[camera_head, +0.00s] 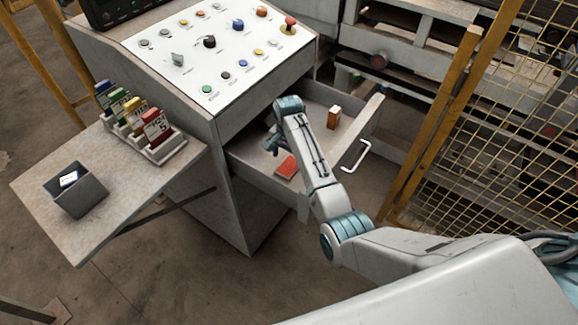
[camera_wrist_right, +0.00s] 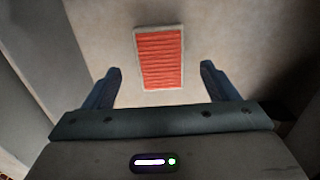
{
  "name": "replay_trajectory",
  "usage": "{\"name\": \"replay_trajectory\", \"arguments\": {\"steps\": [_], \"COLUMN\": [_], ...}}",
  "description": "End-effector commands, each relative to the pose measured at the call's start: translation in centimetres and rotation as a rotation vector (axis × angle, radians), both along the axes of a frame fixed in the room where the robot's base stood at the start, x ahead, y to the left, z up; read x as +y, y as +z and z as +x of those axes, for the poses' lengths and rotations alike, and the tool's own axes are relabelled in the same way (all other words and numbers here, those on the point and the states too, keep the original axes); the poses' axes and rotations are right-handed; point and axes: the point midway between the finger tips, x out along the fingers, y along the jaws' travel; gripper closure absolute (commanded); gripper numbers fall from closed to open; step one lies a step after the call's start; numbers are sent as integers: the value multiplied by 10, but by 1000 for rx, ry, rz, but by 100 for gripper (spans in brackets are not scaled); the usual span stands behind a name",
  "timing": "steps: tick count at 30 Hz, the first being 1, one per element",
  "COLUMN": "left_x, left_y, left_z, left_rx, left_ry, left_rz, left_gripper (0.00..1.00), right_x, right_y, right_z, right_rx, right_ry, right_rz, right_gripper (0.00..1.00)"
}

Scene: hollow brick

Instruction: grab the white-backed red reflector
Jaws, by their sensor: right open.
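The red reflector (camera_head: 286,167) lies flat on the floor of the open drawer (camera_head: 253,159) in the head view. In the right wrist view the reflector (camera_wrist_right: 160,58) shows a ribbed red face with a pale border. My right gripper (camera_head: 273,142) is over the drawer, to the upper left of the reflector. In the right wrist view the right gripper (camera_wrist_right: 160,85) is open and empty. The reflector lies just beyond the fingertips, about centred between them. My left gripper is not in view.
An orange-brown and white block (camera_head: 334,117) stands farther back in the drawer. The drawer's front with its handle (camera_head: 357,157) is to the right. A side shelf (camera_head: 135,207) holds a grey bin (camera_head: 76,192) and a rack of coloured tags (camera_head: 160,150). A yellow mesh fence (camera_head: 500,120) stands at right.

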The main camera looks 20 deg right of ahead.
Motion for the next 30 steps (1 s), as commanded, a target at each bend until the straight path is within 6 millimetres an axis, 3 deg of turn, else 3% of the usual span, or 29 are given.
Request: {"name": "replay_trajectory", "arguments": {"steps": [3,9,16,17,24,30], "left_x": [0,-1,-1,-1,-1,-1], "left_y": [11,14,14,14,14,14], "left_z": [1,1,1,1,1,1], "left_rx": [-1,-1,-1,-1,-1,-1], "left_ry": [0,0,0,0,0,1], "left_rz": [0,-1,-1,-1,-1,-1], "left_gripper": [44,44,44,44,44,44], "right_x": [-1,-1,-1,-1,-1,-1], "right_y": [-14,-37,-39,-39,-39,-39], "right_z": [1,1,1,1,1,2], "right_rx": [4,4,1,1,1,1], "right_ry": [0,0,0,0,0,0], "right_rz": [-1,0,-1,-1,-1,-1], "right_gripper": [20,20,20,22,69,69]}}
